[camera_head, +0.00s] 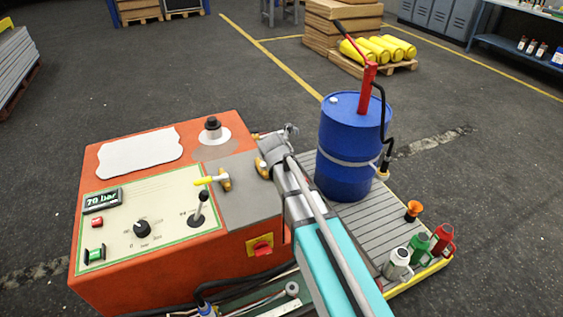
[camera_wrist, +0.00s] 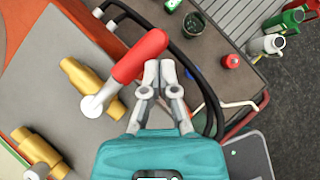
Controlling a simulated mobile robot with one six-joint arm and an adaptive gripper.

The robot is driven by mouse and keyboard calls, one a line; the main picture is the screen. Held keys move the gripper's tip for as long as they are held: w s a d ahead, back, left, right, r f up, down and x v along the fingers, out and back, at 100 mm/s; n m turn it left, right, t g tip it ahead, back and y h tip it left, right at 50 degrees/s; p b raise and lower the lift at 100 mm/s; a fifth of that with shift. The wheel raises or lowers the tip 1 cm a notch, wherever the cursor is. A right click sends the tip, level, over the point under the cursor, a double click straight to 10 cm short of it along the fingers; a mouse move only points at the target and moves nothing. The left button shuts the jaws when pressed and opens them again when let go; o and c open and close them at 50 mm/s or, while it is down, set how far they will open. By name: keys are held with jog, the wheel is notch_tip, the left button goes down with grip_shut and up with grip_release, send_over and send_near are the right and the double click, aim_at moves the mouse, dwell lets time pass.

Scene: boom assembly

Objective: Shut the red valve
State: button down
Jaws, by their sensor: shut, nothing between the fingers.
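The red valve has a brass body (camera_wrist: 80,73) and a red lever (camera_wrist: 141,55), seen in the wrist view. The lever points to the upper right, roughly crosswise to the body, with its pale pivot end over the body. My gripper (camera_wrist: 159,68) is shut and empty. Its fingertips are right beside the lever, on its right side; I cannot tell whether they touch it. There the red valve's brass body (camera_head: 262,168) shows partly and my arm hides the lever.
A second brass valve (camera_head: 225,180) with a yellow lever (camera_head: 205,181) sits to the left on the orange console (camera_head: 150,258). A black hose (camera_wrist: 205,85) curves right of my fingers. A blue drum (camera_head: 345,150) with a red-handled pump and several cans stand on the ribbed deck.

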dwell(0.3)
jog(key=s+d+r+p, duration=0.3)
jog(key=s+r+p, duration=0.5)
jog(key=s, duration=0.1)
jog(key=shift+s+d+r+p, duration=0.25)
jog(key=shift+s+d+p, duration=0.05)
jog(key=shift+d, duration=0.05)
dwell(0.4)
dwell(0.7)
